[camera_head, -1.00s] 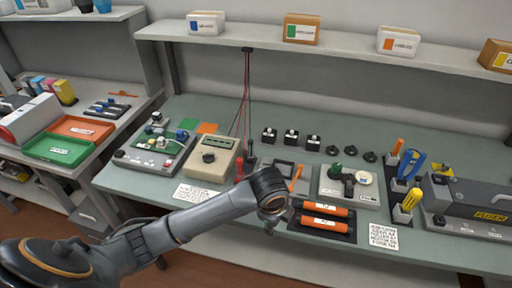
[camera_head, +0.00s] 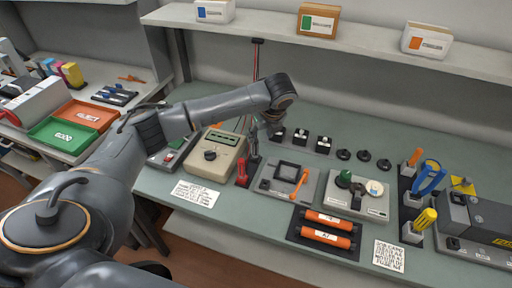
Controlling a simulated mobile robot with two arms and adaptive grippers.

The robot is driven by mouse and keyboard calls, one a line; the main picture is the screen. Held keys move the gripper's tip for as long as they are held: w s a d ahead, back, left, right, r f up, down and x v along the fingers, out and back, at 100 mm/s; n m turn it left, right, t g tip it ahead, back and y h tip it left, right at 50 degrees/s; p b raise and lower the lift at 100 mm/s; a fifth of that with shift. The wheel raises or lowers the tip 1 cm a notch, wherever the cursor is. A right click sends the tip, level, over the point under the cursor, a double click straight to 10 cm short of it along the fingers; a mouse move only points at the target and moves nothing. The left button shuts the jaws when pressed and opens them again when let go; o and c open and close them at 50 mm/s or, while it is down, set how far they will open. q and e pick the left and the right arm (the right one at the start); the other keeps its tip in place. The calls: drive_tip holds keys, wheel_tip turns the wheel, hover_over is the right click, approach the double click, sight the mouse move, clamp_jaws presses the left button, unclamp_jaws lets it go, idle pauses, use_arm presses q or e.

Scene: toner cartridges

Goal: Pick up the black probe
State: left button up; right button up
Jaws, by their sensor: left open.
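The black probe (camera_head: 254,147) stands upright beside the beige meter (camera_head: 215,155), just behind the red probe (camera_head: 242,174). Its upper part is close to my gripper and partly hard to make out. My left gripper (camera_head: 268,126) points down at the end of my grey arm, a little above and to the right of the black probe in the picture. Its fingers are small and dark here; it is open and holds nothing. Whether it touches the probe I cannot tell. My right gripper is not in view.
Cables hang from a hook (camera_head: 258,41) under the shelf, behind my gripper. Small black parts (camera_head: 301,135) stand to the right. A grey tray (camera_head: 283,181), orange rollers (camera_head: 327,236) and a label card (camera_head: 196,193) lie in front.

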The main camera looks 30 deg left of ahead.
sight(256, 142)
use_arm(q)
drive_tip(key=x, duration=0.2)
drive_tip(key=p+x, duration=0.1)
drive_tip(key=x, duration=0.2)
drive_tip(key=p+x, duration=0.1)
drive_tip(key=x, duration=0.1)
drive_tip(key=shift+w+a+f, duration=0.1)
drive_tip(key=shift+a, duration=0.25)
drive_tip(key=x, duration=0.2)
drive_tip(key=shift+w+f, duration=0.15)
drive_tip(key=shift+f, duration=0.15)
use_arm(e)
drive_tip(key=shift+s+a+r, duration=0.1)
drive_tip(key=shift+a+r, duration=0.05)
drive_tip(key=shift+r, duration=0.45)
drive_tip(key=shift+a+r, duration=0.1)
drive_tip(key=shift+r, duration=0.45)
use_arm(q)
drive_tip(key=shift+c, duration=1.3)
clamp_jaws()
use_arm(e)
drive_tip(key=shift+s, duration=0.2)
